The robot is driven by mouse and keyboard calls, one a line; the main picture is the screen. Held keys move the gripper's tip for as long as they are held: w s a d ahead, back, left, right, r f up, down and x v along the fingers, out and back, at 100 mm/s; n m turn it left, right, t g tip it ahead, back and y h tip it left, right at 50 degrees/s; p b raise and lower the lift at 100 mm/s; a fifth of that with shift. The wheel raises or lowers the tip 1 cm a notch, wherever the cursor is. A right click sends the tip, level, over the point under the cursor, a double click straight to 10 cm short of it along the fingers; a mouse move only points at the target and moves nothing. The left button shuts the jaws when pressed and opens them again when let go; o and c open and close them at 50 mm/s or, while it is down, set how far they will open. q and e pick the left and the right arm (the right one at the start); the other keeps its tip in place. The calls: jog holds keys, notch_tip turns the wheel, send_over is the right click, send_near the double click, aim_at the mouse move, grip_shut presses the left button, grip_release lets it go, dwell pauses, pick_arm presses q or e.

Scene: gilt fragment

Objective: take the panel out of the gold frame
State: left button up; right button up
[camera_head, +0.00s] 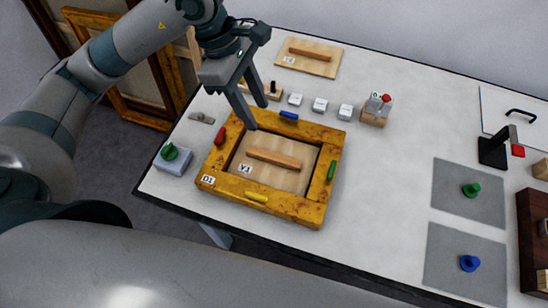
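The gold frame (322,207), labelled D1, lies flat on the white table. The wooden panel (291,183), labelled V1, lies inside it, with a raised wooden bar handle (274,157) across it. Coloured pieces sit on the frame's sides: red (219,136) left, blue (289,116) far, green (332,170) right and yellow (256,197) near. My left gripper (256,116) is open and empty, fingers pointing down above the frame's far left part, apart from the handle. My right gripper is not in view.
A second panel (325,69) with a handle lies at the back. Small white blocks (320,105) and a red-topped block (375,112) stand behind the frame. A green-knobbed box (174,160) is at left. Grey mats (448,205) lie at right. The table between is clear.

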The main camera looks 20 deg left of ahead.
pick_arm(q)
jog(key=p, duration=0.3)
send_near(274, 156)
jog(key=shift+w+d+f, duration=0.1)
jog(key=shift+d+f, duration=0.45)
jog(key=shift+f, duration=0.35)
jog(key=shift+d+f, duration=0.15)
jog(key=shift+f, duration=0.45)
jog(key=shift+p, duration=0.4)
jog(key=shift+p+x, duration=0.85)
jog(key=shift+p, duration=0.05)
jog(key=shift+s+f+p, duration=0.25)
jog(key=shift+f+p, duration=0.3)
jog(key=shift+f, duration=0.55)
jog(key=shift+d+f, duration=0.2)
jog(key=shift+f, duration=0.45)
jog(key=shift+w, duration=0.1)
grip_shut()
